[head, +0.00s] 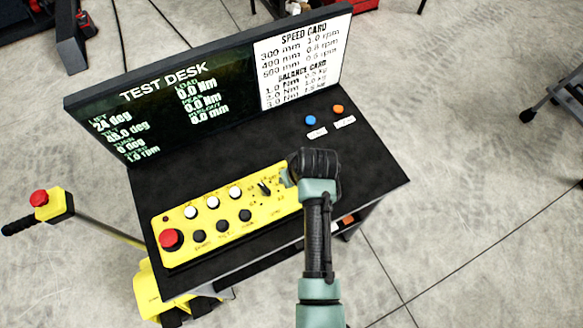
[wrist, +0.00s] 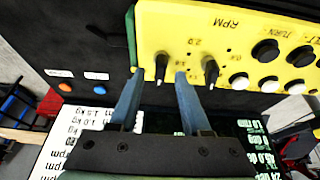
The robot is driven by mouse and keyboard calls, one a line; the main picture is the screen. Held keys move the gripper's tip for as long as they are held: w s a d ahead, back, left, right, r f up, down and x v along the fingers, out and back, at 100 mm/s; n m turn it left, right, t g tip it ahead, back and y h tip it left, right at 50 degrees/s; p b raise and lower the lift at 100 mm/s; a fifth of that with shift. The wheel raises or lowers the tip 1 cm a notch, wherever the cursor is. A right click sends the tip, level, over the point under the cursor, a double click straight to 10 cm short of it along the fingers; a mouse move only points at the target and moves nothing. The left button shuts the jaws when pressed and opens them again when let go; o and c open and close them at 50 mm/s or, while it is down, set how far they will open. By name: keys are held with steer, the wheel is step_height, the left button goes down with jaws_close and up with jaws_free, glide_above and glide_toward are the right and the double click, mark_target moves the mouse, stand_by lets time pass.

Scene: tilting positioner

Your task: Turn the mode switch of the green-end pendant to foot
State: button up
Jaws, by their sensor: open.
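The yellow pendant (head: 207,238) lies on the black desk top; its right end is hidden behind my gripper (head: 290,178) in the head view. In the wrist view the pendant (wrist: 185,18) shows a green edge (wrist: 132,42) at its left end. The black switch (wrist: 162,68) nearest that end looks like the mode switch; its labels are not readable. My gripper (wrist: 158,74) is open, with this switch between its two blue-grey fingertips in the picture. I cannot tell whether they touch it.
The rpm knob (wrist: 211,70) stands close beside the right finger. A red stop button (head: 171,239) and several black and white buttons fill the pendant's other end. The test desk screen (head: 175,100) rises behind. Blue (head: 311,120) and orange (head: 338,109) buttons sit behind my gripper.

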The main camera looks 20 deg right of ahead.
steer(key=shift+w+f, duration=0.15)
steer(key=shift+f, duration=0.35)
jaws_close()
